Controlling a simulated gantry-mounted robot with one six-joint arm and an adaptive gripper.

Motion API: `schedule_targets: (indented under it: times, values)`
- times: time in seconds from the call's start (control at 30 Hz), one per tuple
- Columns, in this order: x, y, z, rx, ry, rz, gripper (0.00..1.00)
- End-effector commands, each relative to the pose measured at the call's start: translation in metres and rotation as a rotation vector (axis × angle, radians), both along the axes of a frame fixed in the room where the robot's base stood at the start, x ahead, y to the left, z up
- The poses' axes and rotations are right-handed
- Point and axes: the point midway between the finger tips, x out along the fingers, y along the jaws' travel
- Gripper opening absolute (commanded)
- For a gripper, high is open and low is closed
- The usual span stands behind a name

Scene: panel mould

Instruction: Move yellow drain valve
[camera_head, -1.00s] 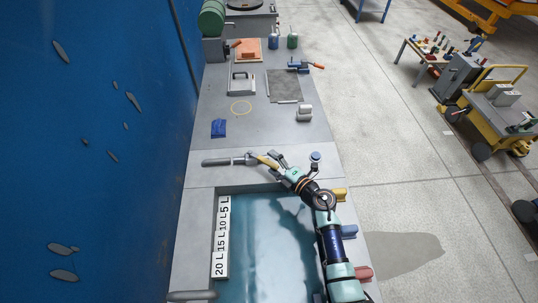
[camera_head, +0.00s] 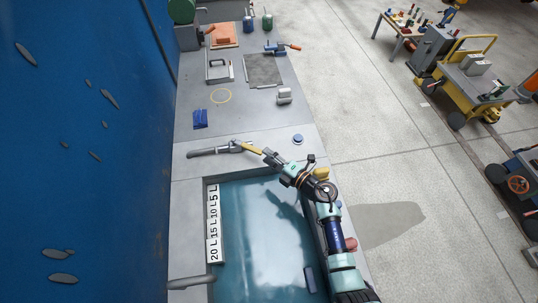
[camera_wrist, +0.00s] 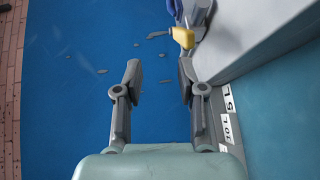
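The drain valve is a grey fitting with a pipe (camera_head: 208,151) lying across the grey deck behind the water tank. Its yellow lever (camera_head: 252,149) points right toward my gripper (camera_head: 270,157). In the wrist view my gripper (camera_wrist: 158,75) is open, its two dark fingers well apart with nothing between them. The yellow lever end (camera_wrist: 183,37) appears beyond the right fingertip, with the grey valve body (camera_wrist: 200,14) past it. I cannot tell from the head view whether a finger touches the lever.
The tank (camera_head: 262,225) holds bluish water, with a litre scale (camera_head: 214,222) on its left. Yellow (camera_head: 321,173) and red (camera_head: 350,243) pieces stand along its right edge. A round blue button (camera_head: 298,138) and blue cloth (camera_head: 200,118) are on the deck.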

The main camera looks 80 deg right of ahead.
Motion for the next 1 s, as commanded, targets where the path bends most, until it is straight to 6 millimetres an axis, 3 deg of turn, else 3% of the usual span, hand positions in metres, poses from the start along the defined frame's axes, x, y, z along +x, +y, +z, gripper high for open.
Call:
schedule_targets:
  times: [0.3, 0.47, 0.57, 0.7, 0.9, 1.0]
  values:
    - [0.000, 0.000, -0.001, 0.001, 0.001, 0.001, 0.40]
    - [0.013, 0.006, -0.010, -0.008, 0.003, -0.026, 0.15]
    - [0.038, 0.020, -0.024, -0.034, 0.005, -0.107, 0.00]
    - [0.062, 0.058, -0.041, -0.079, 0.000, -0.278, 0.00]
    - [0.053, 0.106, -0.048, -0.112, -0.011, -0.479, 0.00]
    - [0.046, 0.115, -0.047, -0.117, -0.013, -0.525, 0.00]
